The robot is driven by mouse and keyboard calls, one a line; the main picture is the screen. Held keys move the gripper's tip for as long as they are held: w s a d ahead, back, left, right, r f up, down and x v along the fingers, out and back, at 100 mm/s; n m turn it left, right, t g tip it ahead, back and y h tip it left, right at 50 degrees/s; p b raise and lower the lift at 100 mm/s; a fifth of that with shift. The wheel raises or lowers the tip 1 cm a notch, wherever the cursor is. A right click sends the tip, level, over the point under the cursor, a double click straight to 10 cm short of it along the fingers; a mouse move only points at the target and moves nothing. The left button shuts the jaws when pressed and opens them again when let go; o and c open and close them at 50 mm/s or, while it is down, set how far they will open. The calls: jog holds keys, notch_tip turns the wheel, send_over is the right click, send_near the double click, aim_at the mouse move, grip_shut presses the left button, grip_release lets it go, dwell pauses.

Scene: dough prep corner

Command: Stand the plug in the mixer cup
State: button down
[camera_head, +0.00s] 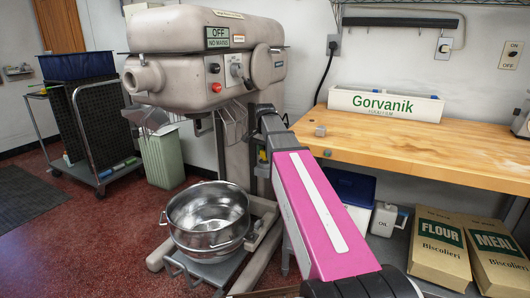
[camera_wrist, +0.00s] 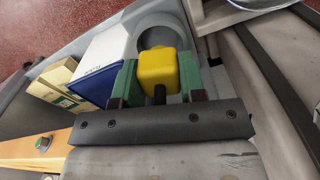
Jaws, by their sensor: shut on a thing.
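A yellow block-shaped plug (camera_wrist: 158,66) is held between the green-padded fingers of my gripper (camera_wrist: 157,86) in the wrist view. A short dark stem shows on the plug's side toward my wrist. A round grey cup (camera_wrist: 148,38) with an open rim shows just beyond the plug. The plug overlaps the cup's near rim in the picture, and I cannot tell the gap between them. In the head view, a small yellow part, likely the plug (camera_head: 263,155), shows beside the mixer's column. My pink arm hides most of my gripper and the cup there.
The mixer (camera_head: 190,62) stands behind my arm, with a steel bowl (camera_head: 195,245) below left.

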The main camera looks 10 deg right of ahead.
jog(key=shift+f, duration=0.85)
jog(key=c, duration=0.6)
grip_release()
jog(key=shift+r, duration=4.05)
